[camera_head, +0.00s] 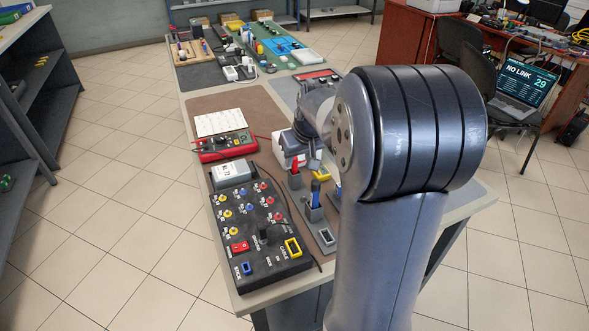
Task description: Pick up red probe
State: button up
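The red probe (295,165) stands upright in a small grey holder (295,182) on the table, behind the black panel. A blue probe (315,192) stands in a similar grey holder just in front and to the right. My gripper (314,163) is small in this view, low over the table, close to the right of the red probe and behind the blue one. My large arm joint hides much of the area to its right. Whether the fingers are open, or touch anything, cannot be made out.
A black panel (262,268) with coloured sockets fills the table's front left. A grey box (233,174), a red meter (225,145) and a white grid sheet (220,122) lie behind it. An empty-looking grey holder (325,238) stands in front of the blue probe.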

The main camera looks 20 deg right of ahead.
aim_at(296, 162)
jog(key=x, duration=0.5)
jog(key=shift+w+r, duration=0.15)
jog(key=shift+w, duration=0.25)
jog(key=shift+c, duration=0.2)
grip_shut()
